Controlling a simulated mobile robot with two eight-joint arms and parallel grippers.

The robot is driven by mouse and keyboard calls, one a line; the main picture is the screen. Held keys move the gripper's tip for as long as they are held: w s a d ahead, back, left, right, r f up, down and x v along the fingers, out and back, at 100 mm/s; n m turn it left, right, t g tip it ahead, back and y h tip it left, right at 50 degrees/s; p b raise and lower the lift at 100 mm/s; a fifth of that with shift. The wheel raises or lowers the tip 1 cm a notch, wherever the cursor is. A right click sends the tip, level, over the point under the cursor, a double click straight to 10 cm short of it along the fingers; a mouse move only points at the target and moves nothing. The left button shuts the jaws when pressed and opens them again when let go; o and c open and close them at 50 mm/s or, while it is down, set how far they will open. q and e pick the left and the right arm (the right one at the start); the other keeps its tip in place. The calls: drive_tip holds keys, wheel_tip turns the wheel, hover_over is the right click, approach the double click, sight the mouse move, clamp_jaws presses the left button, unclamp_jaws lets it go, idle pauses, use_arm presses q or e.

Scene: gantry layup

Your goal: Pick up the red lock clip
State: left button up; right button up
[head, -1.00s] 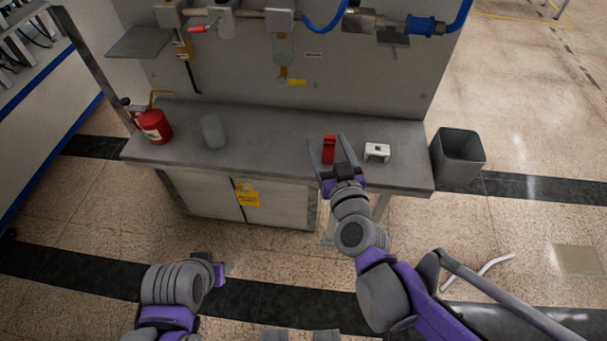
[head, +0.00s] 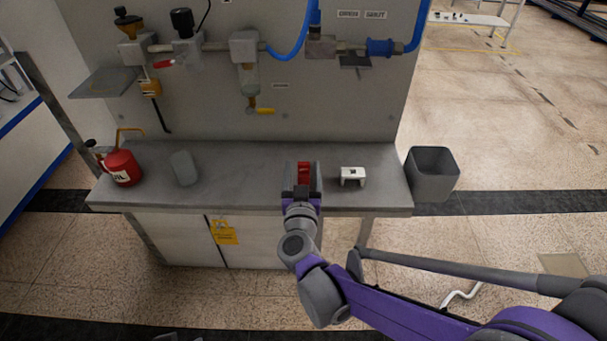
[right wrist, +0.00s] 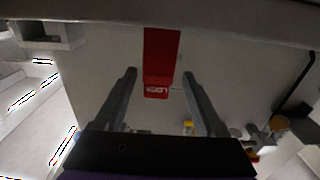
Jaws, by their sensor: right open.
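The red lock clip (head: 304,172) lies on the grey workbench (head: 240,180), right of its middle. In the right wrist view the clip (right wrist: 161,62) is a red block with white "LOCK" lettering at its end. My right gripper (head: 303,170) is open, with a finger on each side of the clip in the head view. In the right wrist view its fingertips (right wrist: 160,72) stand either side of the clip's lettered end, with a gap on both sides.
A grey bin (head: 432,176) stands beyond the bench's right end. A red oil can (head: 122,168) and a grey cup-like object (head: 184,168) stand at the left. Piping (head: 215,46) hangs on the back panel.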

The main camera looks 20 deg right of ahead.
drive_tip(key=x, duration=0.3)
drive_tip(key=shift+w+d, duration=0.3)
drive_tip(key=shift+w, duration=0.05)
clamp_jaws()
